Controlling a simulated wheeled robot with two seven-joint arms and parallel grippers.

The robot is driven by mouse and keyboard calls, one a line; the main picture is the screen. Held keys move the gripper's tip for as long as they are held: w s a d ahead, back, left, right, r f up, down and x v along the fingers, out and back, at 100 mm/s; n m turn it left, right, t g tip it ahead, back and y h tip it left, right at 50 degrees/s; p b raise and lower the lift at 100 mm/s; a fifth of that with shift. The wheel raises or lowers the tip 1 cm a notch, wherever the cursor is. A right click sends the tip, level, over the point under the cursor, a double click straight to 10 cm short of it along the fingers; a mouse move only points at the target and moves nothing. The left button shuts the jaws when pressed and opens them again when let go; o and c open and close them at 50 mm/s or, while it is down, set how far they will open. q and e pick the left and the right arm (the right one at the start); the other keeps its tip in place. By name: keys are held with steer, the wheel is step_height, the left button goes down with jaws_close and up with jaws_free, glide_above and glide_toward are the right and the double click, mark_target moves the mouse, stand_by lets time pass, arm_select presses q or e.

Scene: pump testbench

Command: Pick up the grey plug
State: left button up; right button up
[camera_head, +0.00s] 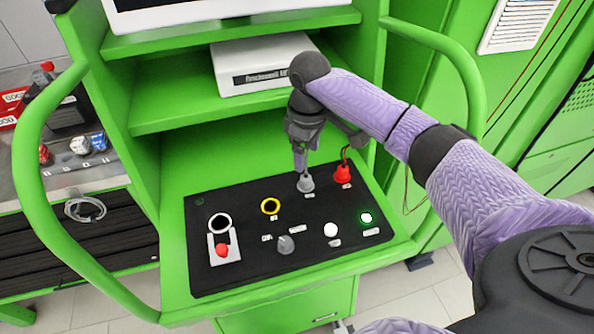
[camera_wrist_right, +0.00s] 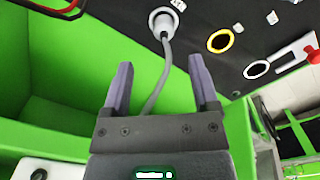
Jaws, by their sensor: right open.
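The grey plug (camera_head: 305,184) sits in the black panel (camera_head: 208,271), towards its back right. In the right wrist view the grey plug (camera_wrist_right: 163,20) is at the top, seated in a pale round socket. Its grey cable curves down between the fingers of my right gripper (camera_wrist_right: 160,66). That gripper is open and its fingertips stop short of the plug body. In the head view my right gripper (camera_head: 300,163) points down just above the plug, partly covering its cable. My left gripper is in neither view.
A red plug (camera_head: 342,174) stands close to the right of the grey plug. A yellow ring (camera_head: 270,206), a grey knob (camera_head: 286,244), a white button (camera_head: 331,230) and a red button (camera_head: 222,250) are on the panel. Green shelves and a curved rail (camera_head: 474,90) surround the arm.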

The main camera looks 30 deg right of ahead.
mark_target(306, 176)
steer(key=f, duration=0.3)
steer(key=shift+s+b, duration=0.3)
steer(key=shift+s, duration=0.05)
step_height(306, 176, down, 4)
steer(key=shift+w+a+r+b, duration=0.1)
steer(key=shift+a+r+b, duration=0.05)
steer(key=shift+b, duration=0.3)
steer(key=shift+f, duration=0.45)
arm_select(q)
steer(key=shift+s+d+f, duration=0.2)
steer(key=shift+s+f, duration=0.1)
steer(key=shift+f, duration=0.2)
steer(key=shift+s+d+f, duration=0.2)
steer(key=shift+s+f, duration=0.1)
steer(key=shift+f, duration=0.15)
arm_select(e)
steer(key=shift+c, duration=0.2)
steer(key=c, duration=1)
steer(key=shift+r, duration=0.15)
step_height(306, 176, up, 9)
steer(key=shift+r+p, duration=0.1)
steer(key=shift+p, duration=1.05)
steer(key=shift+r, duration=0.3)
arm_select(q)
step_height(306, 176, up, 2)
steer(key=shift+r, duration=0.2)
